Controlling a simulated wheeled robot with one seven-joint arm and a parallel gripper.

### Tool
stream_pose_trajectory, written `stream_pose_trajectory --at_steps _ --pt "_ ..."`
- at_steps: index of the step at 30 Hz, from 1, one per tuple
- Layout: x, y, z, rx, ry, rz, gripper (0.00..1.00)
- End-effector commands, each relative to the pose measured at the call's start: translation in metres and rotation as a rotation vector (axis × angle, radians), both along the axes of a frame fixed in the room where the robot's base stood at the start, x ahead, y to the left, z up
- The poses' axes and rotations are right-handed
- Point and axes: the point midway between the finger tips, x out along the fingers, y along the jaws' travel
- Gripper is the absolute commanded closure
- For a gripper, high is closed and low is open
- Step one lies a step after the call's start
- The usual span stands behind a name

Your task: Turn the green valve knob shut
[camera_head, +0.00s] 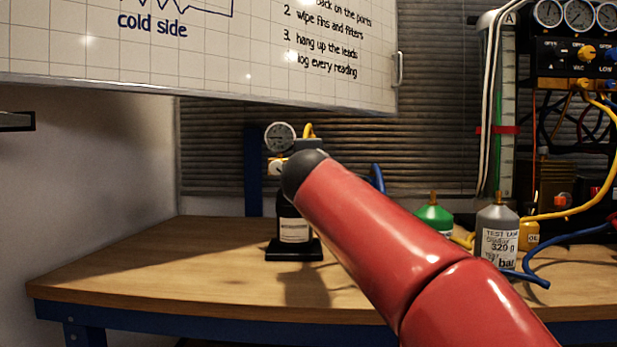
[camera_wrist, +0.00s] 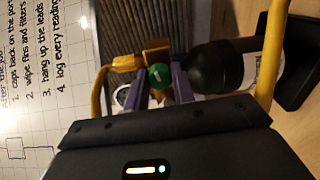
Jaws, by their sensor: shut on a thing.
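The green valve knob (camera_wrist: 159,76) shows in the wrist view, with a pale mark on its face. It sits at a brass-coloured fitting (camera_wrist: 156,52) beside a dark bottle-shaped body (camera_wrist: 225,66). My gripper (camera_wrist: 160,80) has its two purple fingers on either side of the knob and is shut on it. In the head view, my red arm hides the knob and the gripper. The small rig there shows a round gauge (camera_head: 280,137) above a dark bottle with a white label (camera_head: 294,230), upright on a black base (camera_head: 294,249).
A whiteboard (camera_head: 200,65) hangs above and left of the rig. A green-topped canister (camera_head: 434,216), a grey test tank (camera_head: 497,235) and hoses stand at the right. A gauge manifold (camera_head: 578,55) is at the upper right. The left of the wooden bench (camera_head: 150,265) is clear.

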Motion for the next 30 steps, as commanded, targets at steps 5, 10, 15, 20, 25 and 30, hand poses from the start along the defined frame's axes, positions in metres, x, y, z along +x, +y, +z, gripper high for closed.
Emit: stream_pose_trajectory --at_steps 5,10,15,20,25,30 --pt "0.0004 0.0001 -0.0026 0.104 0.007 -0.001 0.98" --pt "0.0003 0.0 -0.0024 0.169 0.011 -0.001 0.98" --pt "0.0003 -0.0001 -0.0017 0.201 0.013 -0.002 0.98" --pt "0.0003 -0.0002 -0.0015 0.21 0.013 -0.002 0.98" --pt "0.0004 -0.0002 -0.0015 0.211 0.013 -0.002 0.98" --pt "0.0004 -0.0002 -0.0016 0.21 0.013 -0.002 0.7"
